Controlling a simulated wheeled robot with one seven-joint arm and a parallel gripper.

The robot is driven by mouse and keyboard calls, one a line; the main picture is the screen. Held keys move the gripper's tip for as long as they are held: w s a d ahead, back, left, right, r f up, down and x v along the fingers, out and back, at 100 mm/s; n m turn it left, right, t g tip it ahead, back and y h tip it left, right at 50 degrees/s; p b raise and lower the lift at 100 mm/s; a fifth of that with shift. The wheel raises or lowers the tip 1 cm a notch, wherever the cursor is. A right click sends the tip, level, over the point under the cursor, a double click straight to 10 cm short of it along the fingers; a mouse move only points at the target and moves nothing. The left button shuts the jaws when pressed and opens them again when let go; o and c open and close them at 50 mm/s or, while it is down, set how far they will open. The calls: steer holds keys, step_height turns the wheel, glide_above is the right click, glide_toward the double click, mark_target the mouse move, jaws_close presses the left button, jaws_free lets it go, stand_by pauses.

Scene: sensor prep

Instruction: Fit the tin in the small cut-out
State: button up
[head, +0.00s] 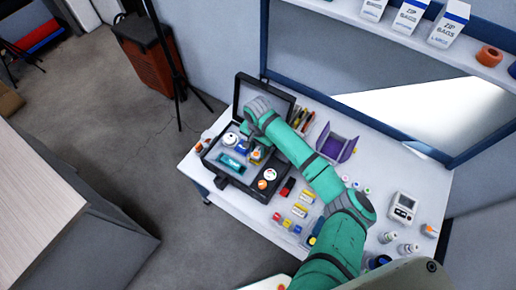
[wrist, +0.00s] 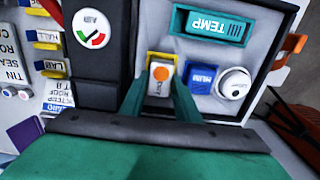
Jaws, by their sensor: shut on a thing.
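My gripper (wrist: 160,103) is shut on a small pale tin (wrist: 159,84) with an orange dot on its face. In the wrist view the tin sits between the two green fingers. A yellow-edged small cut-out (wrist: 163,55) shows around the tin's far side in the grey foam. I cannot tell how deep the tin sits, as the fingers hide its sides.
In the foam, a teal TEMP block (wrist: 212,27), a blue block (wrist: 200,77) and a white round sensor (wrist: 234,83) sit close by. The raised case lid (head: 277,101) stands behind my gripper. A purple holder (head: 335,146) and several small items lie right of the case.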

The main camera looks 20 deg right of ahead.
steer(key=shift+f, duration=1)
stand_by(3.5)
steer(key=shift+a+f, duration=0.1)
stand_by(0.4)
steer(key=o, duration=1.1)
steer(key=shift+o, duration=0.2)
steer(key=shift+o, duration=1.2)
steer(key=shift+r, duration=3.5)
